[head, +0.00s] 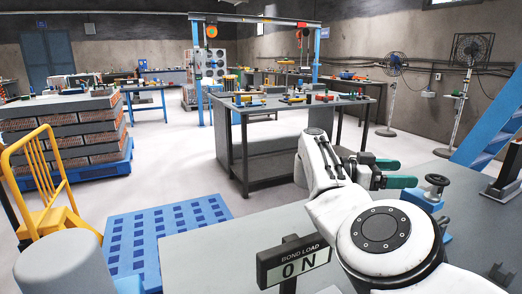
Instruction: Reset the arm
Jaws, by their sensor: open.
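My white arm reaches up from the lower right of the head view, bent over a grey bench (215,262). My gripper (402,172) is at its end, pointing right, with two dark green fingers spread apart. Nothing shows between the fingers. A blue device with a black knob (436,187) stands on the bench just right of the gripper, apart from it in the picture. Part of the bench is hidden behind my arm.
A sign reading "BOND LOAD ON" (294,262) stands at the bench's front. A blue pallet (165,235), a yellow cart (45,190) and a stacked pallet load (65,130) are at left. A dark workbench (290,103) stands ahead. A blue ladder (492,125) is at right. Floor between is clear.

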